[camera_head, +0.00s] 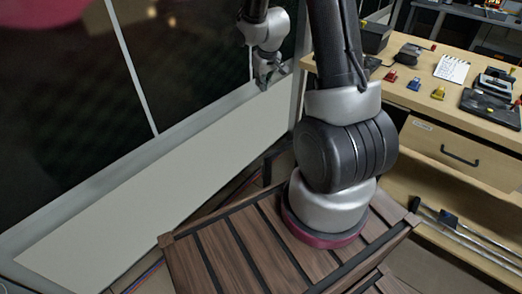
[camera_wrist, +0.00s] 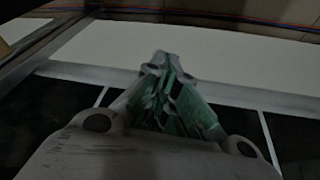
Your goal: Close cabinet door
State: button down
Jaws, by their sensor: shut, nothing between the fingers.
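A large framed door-like panel stands at the left in the head view, with a pale lower part (camera_head: 150,195) and dark glass above. I cannot tell for sure whether it is the cabinet door, or whether it stands ajar. In the wrist view, its pale part (camera_wrist: 200,55) crosses behind my fingers, with dark glass and thin light bars lower in the picture. My gripper (camera_head: 265,82) is near the panel's right edge, pointing down. In the wrist view my gripper (camera_wrist: 162,62) is shut and empty. Whether the fingertips touch the panel is not clear.
A wooden workbench (camera_head: 435,100) stands at the right with small tools and a notepad (camera_head: 451,68) on top. Its drawer (camera_head: 460,150) has a dark handle and looks shut. Metal rods (camera_head: 465,238) lie on the lower shelf. Wooden slats surround my arm's base.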

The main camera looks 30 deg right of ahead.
notch_tip(320, 180, down, 34)
jog(key=y, duration=0.1)
jog(key=shift+w+d+n, duration=0.2)
jog(key=shift+n, duration=0.1)
jog(key=shift+s, duration=0.1)
